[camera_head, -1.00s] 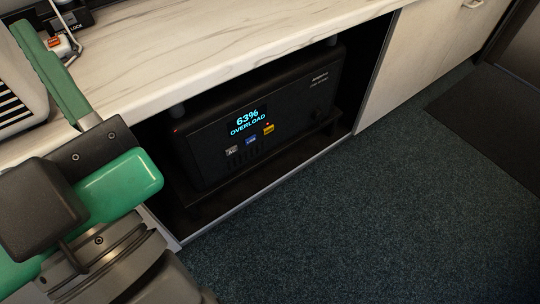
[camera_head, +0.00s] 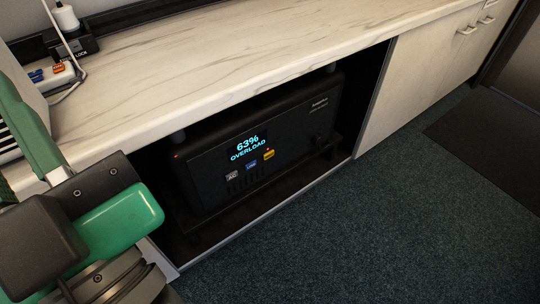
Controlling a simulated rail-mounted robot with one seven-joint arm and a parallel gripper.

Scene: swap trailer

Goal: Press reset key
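A black power unit (camera_head: 302,138) sits on a shelf in the open bay under the counter. Its screen (camera_head: 247,147) reads "63% OVERLOAD" in cyan. The yellow key's label is too small to read surely. My arm is at the lower left. A green bar that looks like a finger of my gripper (camera_head: 32,132) points up, left of the unit and apart from it. Its opening cannot be made out.
The marble-look counter (camera_head: 210,60) overhangs the unit. A bottle (camera_head: 66,17) on a dark base and a pale strip with coloured switches (camera_head: 50,76) stand at the upper left. Cabinet doors (camera_head: 420,78) close off the right.

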